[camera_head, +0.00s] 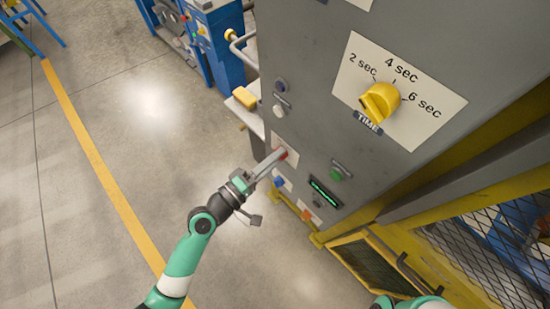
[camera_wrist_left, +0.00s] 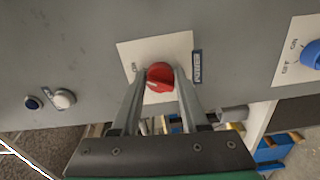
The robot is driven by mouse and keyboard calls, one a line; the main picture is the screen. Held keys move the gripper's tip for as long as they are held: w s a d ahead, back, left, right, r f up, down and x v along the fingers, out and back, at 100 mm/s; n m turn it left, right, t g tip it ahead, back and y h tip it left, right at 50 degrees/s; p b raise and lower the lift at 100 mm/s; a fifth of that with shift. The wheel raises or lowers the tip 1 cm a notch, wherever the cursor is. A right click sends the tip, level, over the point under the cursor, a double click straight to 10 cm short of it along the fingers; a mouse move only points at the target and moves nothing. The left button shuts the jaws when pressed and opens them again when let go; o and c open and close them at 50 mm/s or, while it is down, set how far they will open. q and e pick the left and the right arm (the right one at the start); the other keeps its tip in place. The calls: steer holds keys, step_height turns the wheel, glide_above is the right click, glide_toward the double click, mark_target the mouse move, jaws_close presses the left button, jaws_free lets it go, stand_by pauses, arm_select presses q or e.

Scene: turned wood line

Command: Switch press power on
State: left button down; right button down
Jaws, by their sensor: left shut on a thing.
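A red rotary knob (camera_head: 284,155) sits on a white plate (camera_head: 279,141) on the side of the grey press cabinet. In the left wrist view the red knob (camera_wrist_left: 160,76) is between my two fingers, and its plate (camera_wrist_left: 127,51) carries a small "ON" mark and a dark label (camera_wrist_left: 197,66). My left gripper (camera_head: 280,157) is shut on the knob, with its fingertips on either side of it; it also shows in the left wrist view (camera_wrist_left: 160,84). The fingers partly hide the plate's lower part. My right gripper is out of view.
A yellow timer knob (camera_head: 380,101) is higher on the cabinet. A green button (camera_head: 336,174) and a lit green display (camera_head: 324,193) are beside the red knob. A blue knob (camera_wrist_left: 312,55) is at right in the wrist view.

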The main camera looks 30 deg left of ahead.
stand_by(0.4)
arm_select(q)
steer(key=shift+c, duration=2.1)
jaws_free()
steer(key=v, duration=1.1)
steer(key=shift+s+b, duration=0.3)
steer(key=shift+a, duration=0.1)
